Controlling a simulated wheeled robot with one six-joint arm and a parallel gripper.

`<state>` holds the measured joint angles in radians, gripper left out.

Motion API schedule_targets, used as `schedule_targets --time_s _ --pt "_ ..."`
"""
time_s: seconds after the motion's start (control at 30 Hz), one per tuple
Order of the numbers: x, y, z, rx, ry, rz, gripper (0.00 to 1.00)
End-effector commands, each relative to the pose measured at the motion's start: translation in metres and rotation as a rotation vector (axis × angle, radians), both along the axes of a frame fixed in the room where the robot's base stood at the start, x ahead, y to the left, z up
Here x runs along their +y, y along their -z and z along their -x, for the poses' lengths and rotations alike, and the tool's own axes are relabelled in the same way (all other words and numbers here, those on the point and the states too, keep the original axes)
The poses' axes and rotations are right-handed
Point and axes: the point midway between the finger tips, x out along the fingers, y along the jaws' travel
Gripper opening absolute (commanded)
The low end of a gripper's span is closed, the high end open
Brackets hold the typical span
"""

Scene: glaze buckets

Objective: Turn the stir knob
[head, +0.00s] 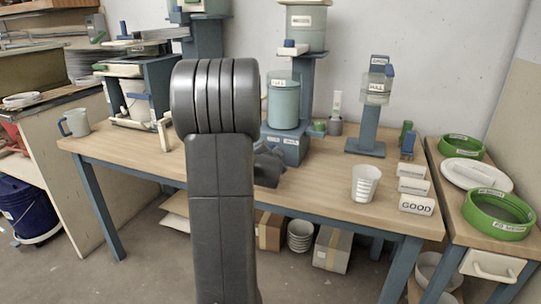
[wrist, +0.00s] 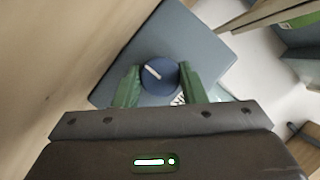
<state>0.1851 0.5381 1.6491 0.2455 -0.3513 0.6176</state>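The stir knob (wrist: 159,77) is a round dark blue knob with a white pointer line. It sits on a blue-grey box (wrist: 190,40) in the wrist view, and its line slants from upper left to lower right. The green fingers of my gripper (wrist: 160,82) stand on either side of the knob, very close to it. I cannot tell whether both fingers press on it. In the head view my gripper (head: 268,167) is partly hidden behind my arm, at the blue base (head: 290,147) of a stand with a grey-green bucket (head: 284,103). The knob cannot be made out there.
A white cup (head: 365,184) and white label blocks (head: 416,205) stand on the table's right part. Another blue stand (head: 367,135) is behind them. A grey mug (head: 75,123) is at the left end. Green rings (head: 499,228) lie on the side table. The table front between gripper and cup is clear.

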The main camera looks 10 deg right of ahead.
Motion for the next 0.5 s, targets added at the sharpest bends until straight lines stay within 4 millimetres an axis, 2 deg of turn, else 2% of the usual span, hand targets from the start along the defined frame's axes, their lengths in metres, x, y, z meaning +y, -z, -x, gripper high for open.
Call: schedule_targets --time_s 0.5 --pt "0.0007 -0.0069 0.0 0.059 0.0 0.08 0.15"
